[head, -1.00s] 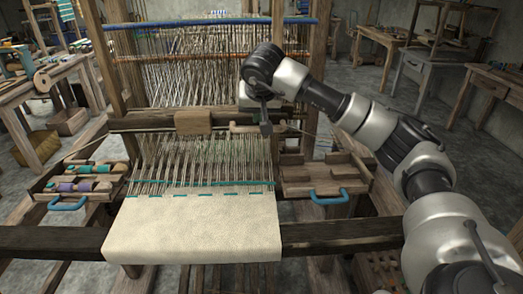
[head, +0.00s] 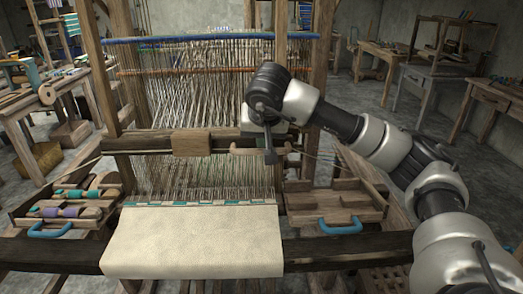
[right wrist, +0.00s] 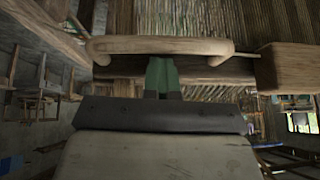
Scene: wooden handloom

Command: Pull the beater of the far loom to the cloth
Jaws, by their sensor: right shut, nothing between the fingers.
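The beater's dark wooden beam (head: 135,143) spans the loom, with a lighter wooden block (head: 191,143) at its middle. Bare threads show between this beam and the cream cloth (head: 195,240). A teal-dashed band runs along the cloth's far edge. A wooden bar handle (head: 245,151) sits on the beam's right part. My right gripper (head: 270,152) is at this handle, shut and pointing down. In the right wrist view its green fingers (right wrist: 163,76) meet the handle (right wrist: 160,46), which crosses over them; their tips are hidden. Nothing is between the fingers. My left gripper is out of view.
Side trays with blue handles flank the cloth: the left tray (head: 70,208) holds spools, the right tray (head: 335,205) looks nearly empty. Wooden posts (head: 117,60) rise beside the threads. Workbenches (head: 480,98) stand at the back right, with open floor between.

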